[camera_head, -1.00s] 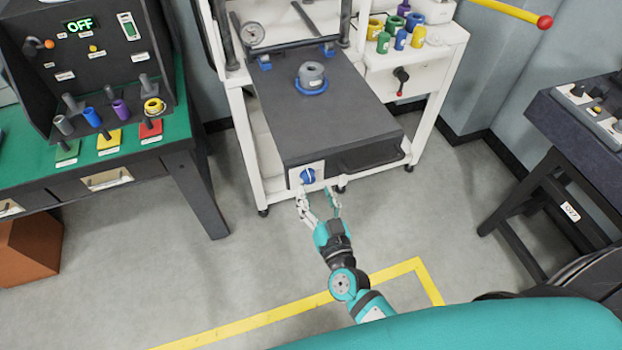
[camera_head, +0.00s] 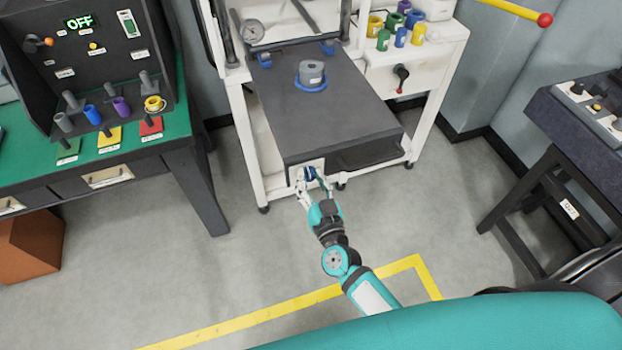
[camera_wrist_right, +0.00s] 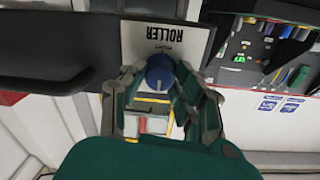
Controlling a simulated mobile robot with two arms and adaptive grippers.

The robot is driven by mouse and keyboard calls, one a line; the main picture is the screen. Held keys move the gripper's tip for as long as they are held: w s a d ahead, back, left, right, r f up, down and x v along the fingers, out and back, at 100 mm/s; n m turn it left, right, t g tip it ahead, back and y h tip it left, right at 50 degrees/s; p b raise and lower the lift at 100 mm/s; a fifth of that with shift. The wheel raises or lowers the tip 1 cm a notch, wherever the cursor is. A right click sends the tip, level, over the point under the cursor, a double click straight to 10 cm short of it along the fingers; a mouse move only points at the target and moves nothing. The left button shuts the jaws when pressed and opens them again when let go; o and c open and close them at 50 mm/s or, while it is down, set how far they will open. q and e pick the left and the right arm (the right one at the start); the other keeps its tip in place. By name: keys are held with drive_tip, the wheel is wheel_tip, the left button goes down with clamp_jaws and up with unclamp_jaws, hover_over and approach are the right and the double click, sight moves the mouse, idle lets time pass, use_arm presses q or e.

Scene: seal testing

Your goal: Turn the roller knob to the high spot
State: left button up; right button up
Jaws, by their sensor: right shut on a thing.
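The blue roller knob (camera_head: 309,172) sits on a white plate (camera_head: 294,173) at the front of the dark machine table. My right gripper (camera_head: 314,180) is at the knob, its fingers closed around it from the front. In the right wrist view the knob (camera_wrist_right: 160,72) is between the two fingers, below the word ROLLER on the plate (camera_wrist_right: 168,40). The lettering appears upside down there. The knob's pointer and the high mark cannot be made out. My left gripper is not in view.
The dark machine table (camera_head: 330,120) carries a grey ring part on a blue ring (camera_head: 311,84). A green workbench (camera_head: 90,165) stands at the left and a dark bench (camera_head: 590,130) at the right. The floor in front is clear, with yellow tape (camera_head: 300,305).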

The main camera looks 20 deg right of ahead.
clamp_jaws()
drive_tip(key=shift+m, duration=0.4)
drive_tip(key=m, duration=0.2)
drive_tip(key=shift+m, duration=0.4)
drive_tip(key=m, duration=0.8)
drive_tip(key=shift+d+m+b, duration=0.1)
drive_tip(key=shift+m+b, duration=0.2)
drive_tip(key=shift+m, duration=0.1)
drive_tip(key=m+b, duration=0.1)
drive_tip(key=m, duration=0.3)
drive_tip(key=shift+m+y, duration=0.3)
drive_tip(key=shift+m, duration=0.1)
